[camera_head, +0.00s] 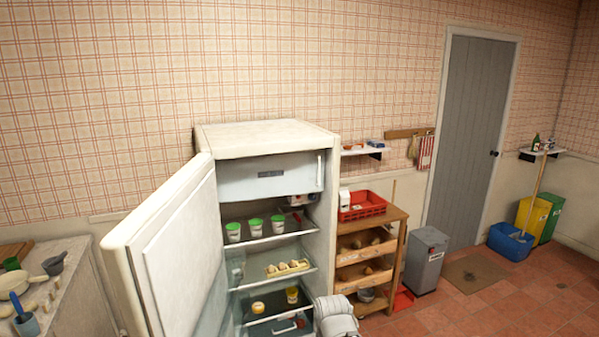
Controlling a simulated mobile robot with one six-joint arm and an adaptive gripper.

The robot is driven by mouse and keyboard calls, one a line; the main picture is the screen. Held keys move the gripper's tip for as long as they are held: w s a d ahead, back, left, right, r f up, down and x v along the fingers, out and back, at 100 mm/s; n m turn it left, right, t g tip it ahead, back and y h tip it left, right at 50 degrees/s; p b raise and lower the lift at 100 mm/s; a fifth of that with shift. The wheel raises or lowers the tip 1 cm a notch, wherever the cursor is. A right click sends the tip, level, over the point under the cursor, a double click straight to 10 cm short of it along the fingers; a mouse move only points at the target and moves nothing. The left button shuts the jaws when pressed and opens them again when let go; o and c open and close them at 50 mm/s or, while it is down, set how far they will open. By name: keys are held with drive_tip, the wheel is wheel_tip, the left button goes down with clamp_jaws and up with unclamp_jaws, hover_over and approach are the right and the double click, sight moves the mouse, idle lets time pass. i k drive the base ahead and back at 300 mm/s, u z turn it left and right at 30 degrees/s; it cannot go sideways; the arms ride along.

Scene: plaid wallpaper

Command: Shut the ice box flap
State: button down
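The fridge (271,139) stands against the wall with its large door (170,255) swung open to the left. Inside at the top is the ice box flap (265,178), a pale grey panel with a small dark label and an upright handle (320,171) at its right end. The flap covers the ice box front and looks flush or nearly so; I cannot tell whether a small gap is left. A pale rounded part of my arm shows at the bottom edge, below and right of the flap. My gripper's fingers are not visible.
Green-lidded tubs (255,227) and an egg tray (288,268) sit on the fridge shelves. A wooden rack (398,214) with a red crate (362,205) stands close on the right. A counter (85,300) is at left. Tiled floor (500,310) is open at lower right.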

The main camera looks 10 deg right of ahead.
sight(248, 178)
drive_tip(key=z, duration=0.15)
drive_tip(key=i, duration=0.9)
drive_tip(key=z, duration=0.6)
